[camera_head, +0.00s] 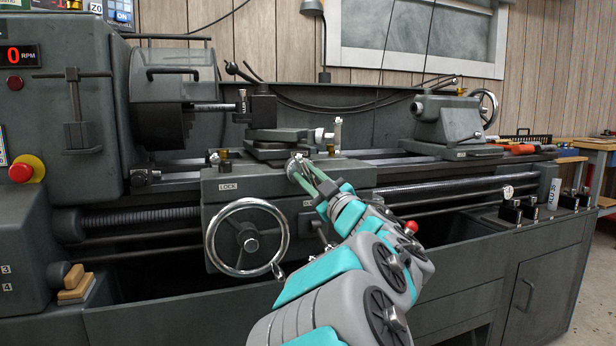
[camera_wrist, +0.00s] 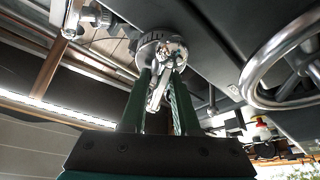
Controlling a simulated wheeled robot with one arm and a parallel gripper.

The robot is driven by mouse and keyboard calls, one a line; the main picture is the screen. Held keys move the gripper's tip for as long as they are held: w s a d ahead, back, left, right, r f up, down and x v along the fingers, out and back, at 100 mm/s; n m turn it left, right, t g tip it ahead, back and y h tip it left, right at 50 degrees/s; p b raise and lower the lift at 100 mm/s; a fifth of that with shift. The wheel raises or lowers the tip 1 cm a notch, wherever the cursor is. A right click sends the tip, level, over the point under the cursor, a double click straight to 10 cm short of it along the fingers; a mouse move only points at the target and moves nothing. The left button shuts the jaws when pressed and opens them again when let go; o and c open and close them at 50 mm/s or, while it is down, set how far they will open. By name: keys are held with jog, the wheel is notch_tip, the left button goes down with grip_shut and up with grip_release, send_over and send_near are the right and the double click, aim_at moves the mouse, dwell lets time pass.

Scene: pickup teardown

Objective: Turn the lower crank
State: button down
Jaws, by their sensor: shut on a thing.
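The lower crank (camera_head: 294,166), a small metal crank with a round dial, sits on the front of the lathe carriage. In the wrist view its shiny round dial (camera_wrist: 153,38) is at top centre, with a slim metal handle pointing towards me. My gripper (camera_head: 308,176) reaches up to the crank from the lower right. In the wrist view the two green fingers of my gripper (camera_wrist: 162,85) are on either side of the handle and shut on it. The fingers hide part of the handle. The upper crank (camera_head: 323,135) is just above and to the right.
A large chrome handwheel (camera_head: 248,237) is left of my arm and shows at right in the wrist view (camera_wrist: 286,62). A red-knobbed lever (camera_head: 411,227) is close to my arm's right side. The tailstock (camera_head: 445,120) stands farther right on the bed.

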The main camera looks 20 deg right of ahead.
aim_at(311, 179)
dwell(0.8)
jog(key=c, duration=0.9)
grip_release()
jog(key=v, duration=0.7)
jog(key=shift+s+d+f, duration=0.1)
jog(key=shift+s, duration=0.25)
